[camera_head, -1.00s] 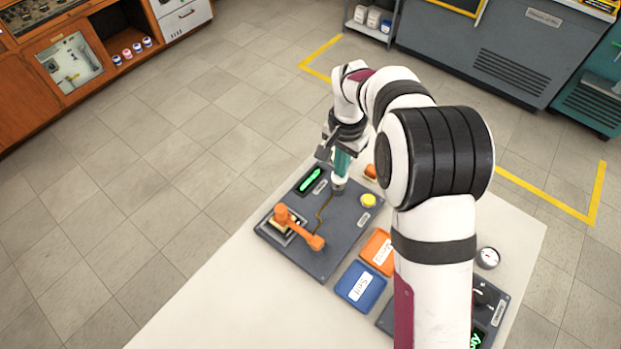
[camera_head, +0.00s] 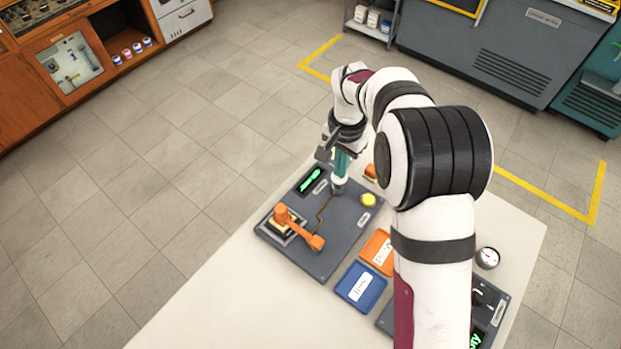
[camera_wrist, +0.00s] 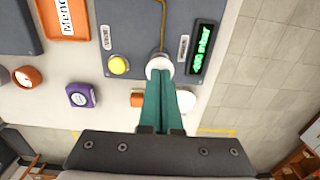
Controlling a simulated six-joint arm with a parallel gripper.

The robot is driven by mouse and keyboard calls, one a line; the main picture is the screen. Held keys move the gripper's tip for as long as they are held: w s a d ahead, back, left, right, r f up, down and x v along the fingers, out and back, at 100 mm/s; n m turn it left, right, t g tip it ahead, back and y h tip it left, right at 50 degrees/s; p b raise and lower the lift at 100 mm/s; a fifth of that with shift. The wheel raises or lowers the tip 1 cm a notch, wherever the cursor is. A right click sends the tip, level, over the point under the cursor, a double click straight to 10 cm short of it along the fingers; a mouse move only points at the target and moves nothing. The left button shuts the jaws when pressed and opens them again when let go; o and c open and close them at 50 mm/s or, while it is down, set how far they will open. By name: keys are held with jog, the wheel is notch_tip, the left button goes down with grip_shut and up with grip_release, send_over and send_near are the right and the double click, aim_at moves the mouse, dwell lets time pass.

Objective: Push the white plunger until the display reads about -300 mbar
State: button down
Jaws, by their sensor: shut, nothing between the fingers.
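The grey regulator panel (camera_head: 330,250) lies on the white table. The white plunger (camera_wrist: 159,63) shows as a round white top at the fingertips in the wrist view; it also shows in the head view (camera_head: 338,188). My gripper (camera_wrist: 160,76) has its green fingers shut with nothing between them. The fingertips are right over the plunger and appear to touch it, partly hiding it. The display (camera_wrist: 201,47) beside the plunger is lit green and ends in "mbar"; its digits are small and look like 400, with the sign unclear. It also shows in the head view (camera_head: 311,180).
A yellow button (camera_head: 368,200) and an orange lever (camera_head: 300,228) are on the same panel. An orange tray (camera_head: 372,257) and a blue tray (camera_head: 352,298) lie beside it. A purple box (camera_wrist: 82,95) and a round gauge (camera_head: 487,258) stand on the table.

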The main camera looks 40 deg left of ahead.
jog(key=shift+f, duration=1.05)
dwell(0.5)
jog(key=shift+r, duration=1.7)
jog(key=shift+f, duration=0.65)
jog(key=shift+r, duration=0.65)
